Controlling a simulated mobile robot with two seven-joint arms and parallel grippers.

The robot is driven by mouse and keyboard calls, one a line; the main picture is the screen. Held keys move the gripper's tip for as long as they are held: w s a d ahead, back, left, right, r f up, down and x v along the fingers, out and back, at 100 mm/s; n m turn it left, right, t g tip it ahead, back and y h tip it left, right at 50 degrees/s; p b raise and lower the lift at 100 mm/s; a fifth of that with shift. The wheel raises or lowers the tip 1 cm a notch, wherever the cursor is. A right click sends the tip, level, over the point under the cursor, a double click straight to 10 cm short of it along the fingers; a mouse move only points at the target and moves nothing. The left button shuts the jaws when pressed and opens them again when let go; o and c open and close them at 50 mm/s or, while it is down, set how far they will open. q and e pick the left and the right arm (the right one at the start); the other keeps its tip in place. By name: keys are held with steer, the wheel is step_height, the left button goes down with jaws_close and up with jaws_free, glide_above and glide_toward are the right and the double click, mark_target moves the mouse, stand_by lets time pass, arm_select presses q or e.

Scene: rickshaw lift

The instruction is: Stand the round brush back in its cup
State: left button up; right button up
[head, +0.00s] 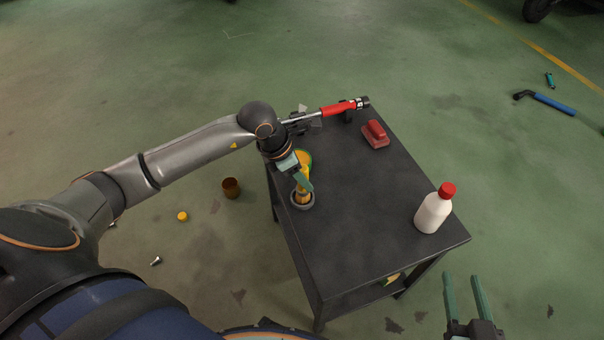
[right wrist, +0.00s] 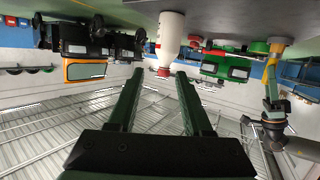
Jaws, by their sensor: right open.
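The round brush (head: 304,196) is yellow and stands roughly upright at the grey cup (head: 309,206), near the table's left edge. Its lower end appears inside the cup's rim. My left gripper (head: 303,178) is over the cup with its fingers closed around the brush, hiding part of it. In the right wrist view, which is upside down, the brush (right wrist: 271,70) runs between the cup (right wrist: 279,46) and the left gripper. My right gripper (head: 466,285) is open and empty, off the table's front right corner.
The dark table (head: 355,210) holds a white bottle with a red cap (head: 433,212), a red block-like tool (head: 376,134) and a red-handled tool (head: 340,108). A yellow-green item sits behind the cup. The table's middle is clear. A brown can (head: 231,188) stands on the floor.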

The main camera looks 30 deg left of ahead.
arm_select(q)
steer(key=shift+o, duration=0.9)
steer(key=shift+a+r, duration=0.1)
steer(key=shift+r, duration=0.2)
steer(key=p+v, duration=0.2)
steer(key=v, duration=0.9)
steer(key=shift+s+r, duration=0.15)
steer(key=shift+r, duration=0.1)
arm_select(e)
steer(key=s+f+m+g, duration=0.1)
steer(key=s+f+g, duration=0.4)
steer(key=f, duration=0.5)
steer(key=shift+s+a+h, duration=0.2)
steer(key=shift+s+h, duration=0.2)
steer(key=shift+s, duration=0.4)
